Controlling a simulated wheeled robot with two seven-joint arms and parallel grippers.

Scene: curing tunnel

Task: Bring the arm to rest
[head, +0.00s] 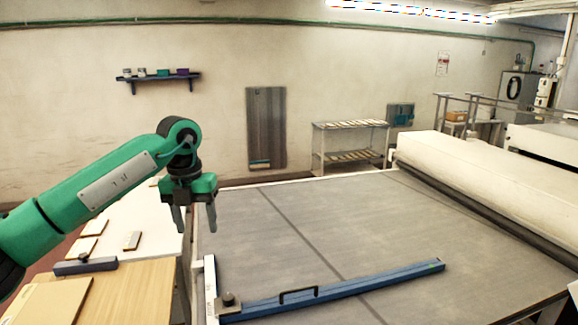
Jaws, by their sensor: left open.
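My green left arm comes in from the left in the head view. Its left gripper (194,218) points down with two grey fingers apart and nothing between them. It hangs near the left edge of the large grey table (400,225), over the gap side between that table and the white worktop. The fingers look clear of any object. My right gripper is not in view.
A blue bar (350,289) with a handle lies across the grey table's front. A wooden board (130,290) is nearer. A cream roller cover (480,175) borders the right.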

